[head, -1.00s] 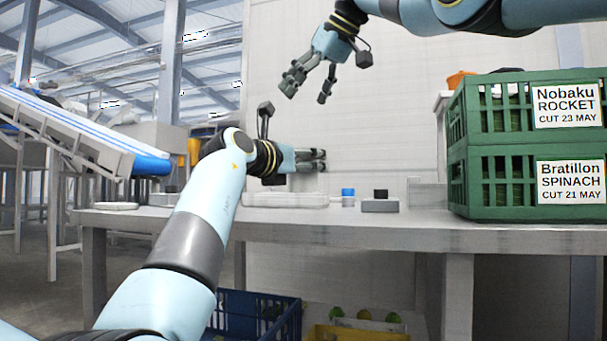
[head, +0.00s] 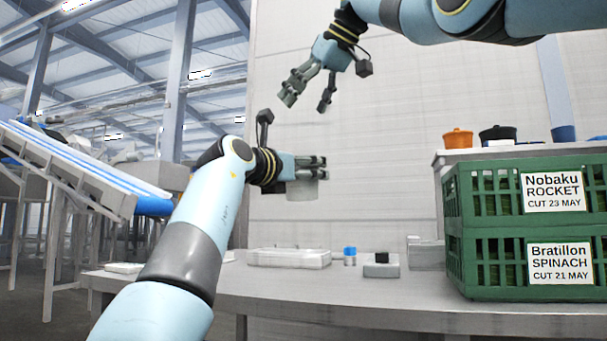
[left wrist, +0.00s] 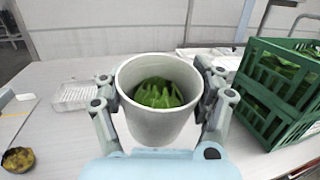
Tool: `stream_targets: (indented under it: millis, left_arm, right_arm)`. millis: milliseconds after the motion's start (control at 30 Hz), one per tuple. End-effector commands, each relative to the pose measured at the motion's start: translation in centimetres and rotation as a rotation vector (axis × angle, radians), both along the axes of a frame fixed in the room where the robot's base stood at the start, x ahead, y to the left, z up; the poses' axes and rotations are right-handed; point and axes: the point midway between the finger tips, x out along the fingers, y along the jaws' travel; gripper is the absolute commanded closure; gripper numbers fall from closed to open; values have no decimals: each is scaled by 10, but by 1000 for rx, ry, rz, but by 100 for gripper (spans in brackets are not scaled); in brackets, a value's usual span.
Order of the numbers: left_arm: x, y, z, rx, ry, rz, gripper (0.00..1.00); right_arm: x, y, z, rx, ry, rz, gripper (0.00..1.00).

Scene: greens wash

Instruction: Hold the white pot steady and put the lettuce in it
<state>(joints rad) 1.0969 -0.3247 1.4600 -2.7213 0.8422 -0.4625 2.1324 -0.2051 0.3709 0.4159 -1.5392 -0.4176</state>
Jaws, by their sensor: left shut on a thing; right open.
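My left gripper (head: 318,168) is shut on the white pot (head: 303,190) and holds it up in the air above the table. In the left wrist view the pot (left wrist: 158,128) is upright between the two fingers, its mouth facing the camera. Green lettuce (left wrist: 158,93) lies inside the pot, below its rim. My right gripper (head: 306,98) is open and empty, above my left gripper and the pot in the head view. In the head view the fingers partly hide the pot, and the lettuce does not show.
Two stacked green crates (head: 483,238) with labels stand at the table's right. A white tray (head: 288,258), a blue-topped jar (head: 350,256) and a small grey block (head: 381,268) are on the table (head: 330,298). A conveyor (head: 80,170) is at the left.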

Motion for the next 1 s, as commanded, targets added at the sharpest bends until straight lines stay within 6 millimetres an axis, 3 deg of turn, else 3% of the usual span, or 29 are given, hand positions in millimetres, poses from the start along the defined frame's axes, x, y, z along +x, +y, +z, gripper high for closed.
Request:
stream_targets:
  millis: [400,433,633,1000]
  left_arm:
    - [0,0,0,0,0,0,63]
    - [0,0,0,0,0,0,28]
    - [0,0,0,0,0,0,2]
    - [-3,2,-1,0,0,1,0]
  right_arm:
    - [1,0,-1,0,2,-2,18]
    - [1,0,-1,-1,2,-1,18]
    - [1,0,-1,-1,2,-1,18]
    - [0,0,-1,-1,2,-1,18]
